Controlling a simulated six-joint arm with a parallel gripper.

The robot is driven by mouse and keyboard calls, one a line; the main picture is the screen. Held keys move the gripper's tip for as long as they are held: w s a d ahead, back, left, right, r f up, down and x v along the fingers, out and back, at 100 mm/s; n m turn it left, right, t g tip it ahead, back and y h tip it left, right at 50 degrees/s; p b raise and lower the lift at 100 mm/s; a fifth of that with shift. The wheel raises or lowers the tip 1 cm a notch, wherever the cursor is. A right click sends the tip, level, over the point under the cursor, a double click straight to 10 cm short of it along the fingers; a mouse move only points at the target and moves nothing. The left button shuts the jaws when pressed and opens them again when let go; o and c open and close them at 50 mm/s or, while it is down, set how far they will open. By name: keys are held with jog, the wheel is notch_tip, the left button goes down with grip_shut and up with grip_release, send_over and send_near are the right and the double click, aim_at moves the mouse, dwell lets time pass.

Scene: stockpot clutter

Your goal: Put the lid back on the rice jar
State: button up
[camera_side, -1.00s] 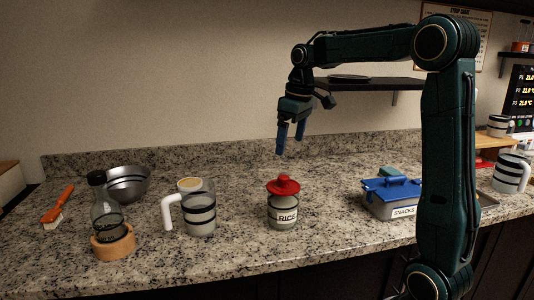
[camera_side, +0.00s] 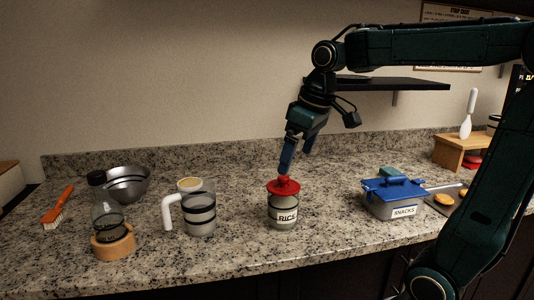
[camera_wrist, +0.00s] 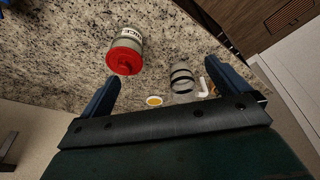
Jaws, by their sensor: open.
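The rice jar (camera_side: 283,216) stands upright on the granite counter, a clear jar with a "RICE" label and pale contents. Its red lid (camera_side: 283,187) sits on top of the jar's mouth; I cannot tell whether it is fully seated. In the wrist view the red lid (camera_wrist: 125,62) and the jar (camera_wrist: 130,38) show at upper left, beyond the fingers. My gripper (camera_side: 295,160) is open and empty, pointing down just above and behind the lid; its blue fingers (camera_wrist: 172,92) are spread wide in the wrist view. In the side view one fingertip overlaps the lid's knob, and contact is unclear.
Further left are a bottle in a wooden holder (camera_side: 113,243), a metal bowl (camera_side: 127,183) and an orange brush (camera_side: 57,207). The counter around the jar is clear.

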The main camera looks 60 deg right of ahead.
jog(key=s+a+f+t, duration=0.1)
jog(key=s+a+f, duration=0.2)
jog(key=s, duration=0.3)
jog(key=s+a+f+t, duration=0.1)
jog(key=s+a+f, duration=0.1)
jog(key=s+a, duration=0.2)
jog(key=shift+s+f, duration=0.4)
jog(key=shift+s, duration=0.7)
